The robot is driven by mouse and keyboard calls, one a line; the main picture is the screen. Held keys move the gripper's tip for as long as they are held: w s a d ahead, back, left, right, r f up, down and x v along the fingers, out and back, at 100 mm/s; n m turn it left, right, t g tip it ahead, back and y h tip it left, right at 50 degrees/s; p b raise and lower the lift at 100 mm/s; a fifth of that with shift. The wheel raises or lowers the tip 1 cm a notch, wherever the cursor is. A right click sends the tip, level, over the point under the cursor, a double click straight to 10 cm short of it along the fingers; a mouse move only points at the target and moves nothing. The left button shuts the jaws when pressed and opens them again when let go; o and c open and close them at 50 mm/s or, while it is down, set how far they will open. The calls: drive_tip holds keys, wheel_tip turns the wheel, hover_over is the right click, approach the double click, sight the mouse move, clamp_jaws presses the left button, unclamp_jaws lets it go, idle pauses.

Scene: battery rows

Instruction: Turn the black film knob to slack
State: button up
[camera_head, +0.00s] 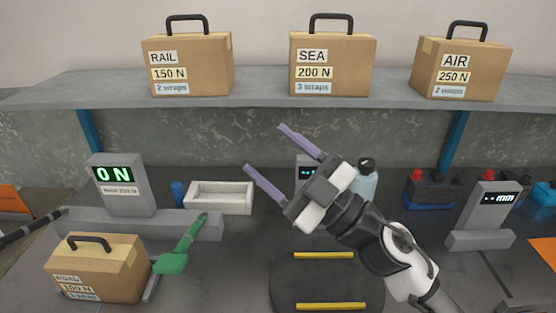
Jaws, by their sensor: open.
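A pale blue, roll-like object (364,188) stands behind my wrist at the right of centre. It has a black rounded top (367,165), which may be the film knob; its setting cannot be read. My gripper (264,148) is open and empty, its two purple fingers spread and pointing up and left. It is to the left of the black top and apart from it. My wrist and arm hide part of the roll's lower side.
A dark turntable (283,282) with two yellow strips lies in front. A grey display (123,188) reads "0 N". Labelled boxes stand on the shelf (262,94). A box (95,270), green-handled tool (172,263), white tray (220,210) and grey meter (490,212) stand around.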

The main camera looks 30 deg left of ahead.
idle(0.3)
drive_tip(key=n+t+h+b, duration=0.2)
drive_tip(key=n+t+h, duration=0.8)
drive_tip(key=n, duration=1.1)
approach(362, 161)
drive_tip(key=p+x, duration=0.1)
drive_tip(key=x, duration=0.2)
drive_tip(key=p+x, duration=0.1)
drive_tip(key=x, duration=0.3)
drive_tip(key=w+f+p+x, duration=0.1)
drive_tip(key=x, duration=0.3)
drive_tip(key=shift+w+d, duration=0.1)
drive_tip(key=shift+d, duration=0.2)
drive_tip(key=c, duration=1)
